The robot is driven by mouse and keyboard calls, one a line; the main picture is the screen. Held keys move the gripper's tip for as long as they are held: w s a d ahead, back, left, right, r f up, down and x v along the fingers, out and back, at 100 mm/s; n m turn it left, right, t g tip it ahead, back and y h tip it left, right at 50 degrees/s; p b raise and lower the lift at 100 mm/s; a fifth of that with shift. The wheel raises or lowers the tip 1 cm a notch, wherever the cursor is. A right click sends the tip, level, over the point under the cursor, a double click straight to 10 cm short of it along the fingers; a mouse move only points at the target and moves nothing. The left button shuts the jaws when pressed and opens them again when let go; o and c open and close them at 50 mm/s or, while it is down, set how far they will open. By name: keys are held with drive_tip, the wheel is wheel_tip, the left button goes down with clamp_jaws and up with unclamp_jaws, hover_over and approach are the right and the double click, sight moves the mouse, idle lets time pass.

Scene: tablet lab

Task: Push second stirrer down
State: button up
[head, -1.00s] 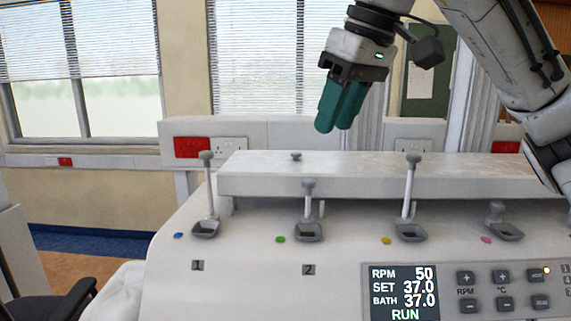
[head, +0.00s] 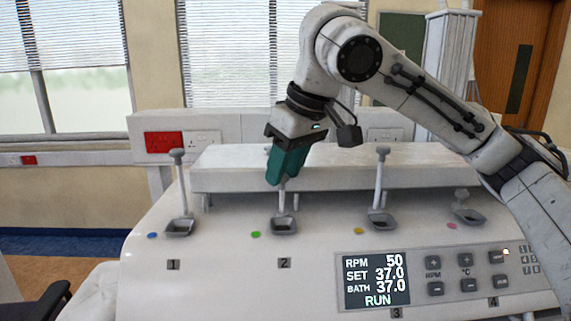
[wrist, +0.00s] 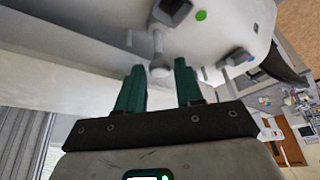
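The second stirrer (head: 282,201) stands in its dark well (head: 283,225) above the label 2, by a green dot. Its top is hidden behind my gripper (head: 275,181) in the head view. In the wrist view, the stirrer's round grey knob (wrist: 160,70) shows between and just ahead of the two teal fingertips (wrist: 157,64). The fingers are apart, with a gap on each side of the knob, and hold nothing. My gripper points down over the second position.
The first stirrer (head: 181,190) and third stirrer (head: 380,182) stand tall on either side. The fourth stirrer (head: 462,199) sits low. A long white raised housing (head: 350,167) runs behind them. The control panel (head: 438,273) reads RUN, 50 RPM.

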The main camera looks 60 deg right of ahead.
drive_tip(key=shift+c, duration=0.2)
clamp_jaws()
